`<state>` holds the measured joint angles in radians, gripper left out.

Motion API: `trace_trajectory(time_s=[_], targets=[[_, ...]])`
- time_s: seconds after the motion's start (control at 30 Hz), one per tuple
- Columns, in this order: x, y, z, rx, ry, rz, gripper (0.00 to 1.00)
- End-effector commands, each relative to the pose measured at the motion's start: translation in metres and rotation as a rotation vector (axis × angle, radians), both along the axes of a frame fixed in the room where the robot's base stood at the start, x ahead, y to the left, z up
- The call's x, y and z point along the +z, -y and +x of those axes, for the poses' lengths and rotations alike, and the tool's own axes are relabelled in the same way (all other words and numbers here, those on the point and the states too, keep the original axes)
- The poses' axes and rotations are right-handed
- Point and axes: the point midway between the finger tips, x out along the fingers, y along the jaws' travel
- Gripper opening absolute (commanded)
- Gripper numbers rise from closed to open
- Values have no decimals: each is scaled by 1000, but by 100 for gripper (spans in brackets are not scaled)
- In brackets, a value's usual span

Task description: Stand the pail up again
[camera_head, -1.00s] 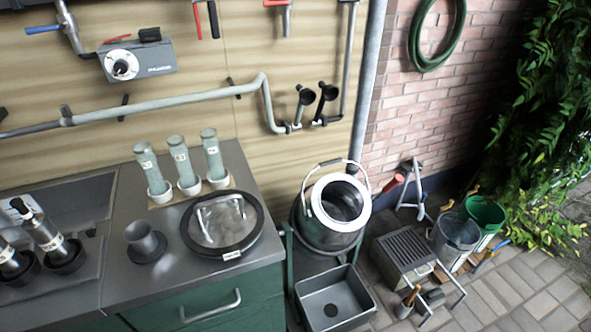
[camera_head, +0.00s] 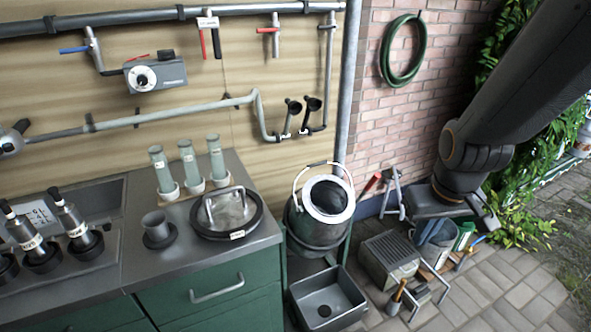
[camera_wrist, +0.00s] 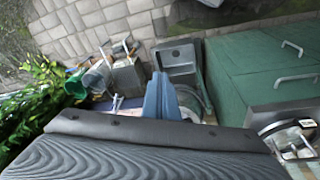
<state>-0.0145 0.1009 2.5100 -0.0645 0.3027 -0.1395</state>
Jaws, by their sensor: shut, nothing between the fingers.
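A metal pail with a white rim and raised bail handle (camera_head: 318,232) leans in a green frame beside the counter in the head view. Its open mouth tilts toward the camera. In the wrist view my fingers partly hide a rounded grey shape beside the sink that may be this pail. My gripper (camera_wrist: 160,80) is shut and empty. In the head view my wrist covers part of the grey bucket.
A grey sink basin (camera_head: 327,299) stands low in front of the tilted pail. A slatted grey box (camera_head: 388,262) stands right of it. The green-fronted counter (camera_head: 215,290) holds a round lid (camera_head: 222,214) and several cylinders. Bare paving (camera_head: 510,290) lies at front right.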

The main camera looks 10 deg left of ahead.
Motion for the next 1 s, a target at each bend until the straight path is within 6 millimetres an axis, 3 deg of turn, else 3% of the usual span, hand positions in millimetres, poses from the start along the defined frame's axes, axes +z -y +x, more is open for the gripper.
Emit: trace_trajectory(time_s=[0.1, 0.2, 0.3, 0.4, 0.5, 0.63, 1.0], targets=[[-15, -10, 74, 314, 154, -88, 0], [-25, -32, 142, 633, 322, -190, 0], [-34, -65, 200, 941, 495, -303, 0], [-41, -103, 240, 1204, 665, -412, 0], [-45, -136, 264, 1399, 815, -510, 0], [-47, -166, 278, 1552, 954, -601, 0], [-57, -194, 302, 1623, 1030, -654, 0]])
